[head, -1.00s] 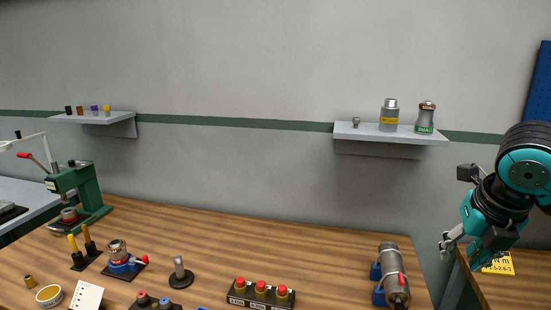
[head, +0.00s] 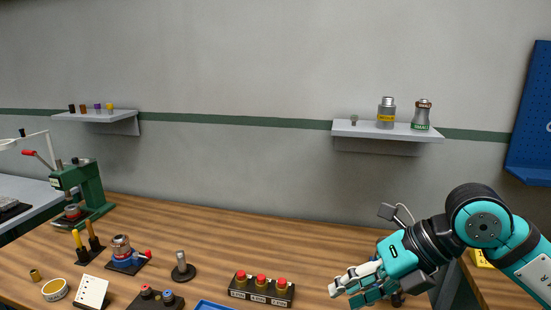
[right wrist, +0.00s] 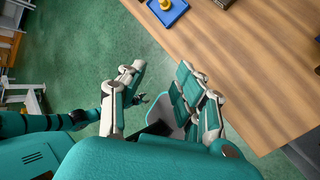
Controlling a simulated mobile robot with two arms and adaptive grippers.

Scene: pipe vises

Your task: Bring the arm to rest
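My right gripper (head: 342,293) is over the front right part of the wooden table in the head view, with its arm coming in from the right. In the right wrist view its fingers (right wrist: 166,80) are spread apart with nothing held between them, above the green floor beside the table edge. A teal and black arm, apparently my left one, lies at the left of the right wrist view. What looks like its gripper (right wrist: 142,98) is small and partly hidden behind a right finger, so its opening is unclear. The head view does not show it.
A button box (head: 261,289) stands left of my right gripper. A blue tray (right wrist: 181,13) is near the table edge. Wall shelf (head: 345,128) holds two canisters. A green press (head: 88,190) stands far left. The vise with the pipe is mostly hidden by my right arm.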

